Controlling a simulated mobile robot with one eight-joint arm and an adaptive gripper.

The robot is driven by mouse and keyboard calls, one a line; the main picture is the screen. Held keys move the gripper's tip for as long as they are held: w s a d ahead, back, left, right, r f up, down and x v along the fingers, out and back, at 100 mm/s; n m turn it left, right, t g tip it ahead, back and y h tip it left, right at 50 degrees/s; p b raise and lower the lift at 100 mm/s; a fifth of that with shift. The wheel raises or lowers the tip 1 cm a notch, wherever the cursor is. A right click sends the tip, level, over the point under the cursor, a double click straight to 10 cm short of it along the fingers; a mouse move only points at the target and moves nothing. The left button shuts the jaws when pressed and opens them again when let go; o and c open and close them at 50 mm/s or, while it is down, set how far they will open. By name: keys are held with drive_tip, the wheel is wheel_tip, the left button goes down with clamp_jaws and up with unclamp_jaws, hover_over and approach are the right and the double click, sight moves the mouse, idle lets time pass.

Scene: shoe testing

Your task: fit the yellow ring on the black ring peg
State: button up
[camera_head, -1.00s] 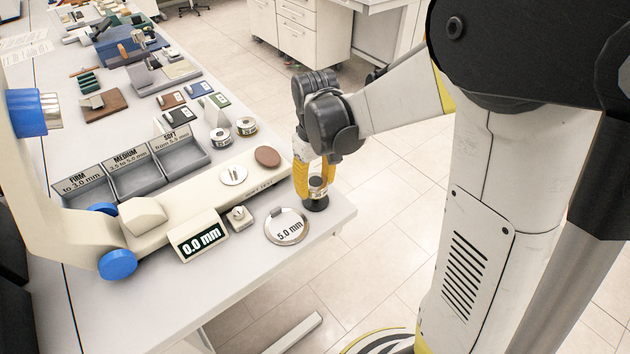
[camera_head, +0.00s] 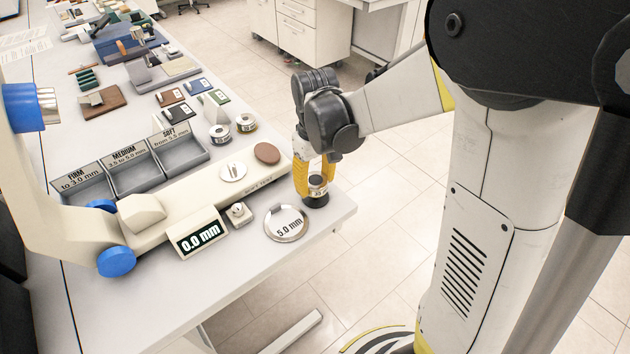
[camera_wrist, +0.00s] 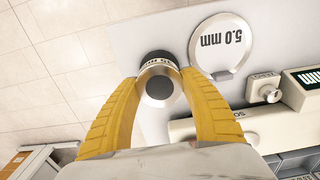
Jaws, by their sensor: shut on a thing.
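My gripper (camera_head: 315,183) has yellow fingers and is shut on a silver cylinder (camera_wrist: 148,72) at the table's near right corner. The cylinder has a dark round centre (camera_wrist: 158,88), a dark band with partly readable lettering, and a black base (camera_head: 316,201). The black base also shows past the cylinder in the wrist view (camera_wrist: 159,56). I cannot tell whether the base touches the table. A silver cylinder with a brass-yellow band (camera_head: 245,124) stands farther back, beside a plain silver one (camera_head: 219,135). No separate yellow ring is clearly visible, and the fingers hide part of the held piece.
A round plate marked 5.0 mm (camera_head: 287,224) lies left of my gripper. A cream tester with a 0.0 mm display (camera_head: 200,235) and a small knob block (camera_head: 238,214) stand farther left. Grey trays (camera_head: 180,153) lie behind. The table edge is close on the right.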

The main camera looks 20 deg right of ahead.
sight(315, 191)
drive_tip(key=shift+f+b, duration=1.45)
drive_tip(key=shift+f, duration=0.3)
idle(0.4)
drive_tip(key=o, duration=1.3)
drive_tip(key=shift+c, duration=0.2)
drive_tip(key=shift+r, duration=0.1)
wheel_tip(315, 191, up, 12)
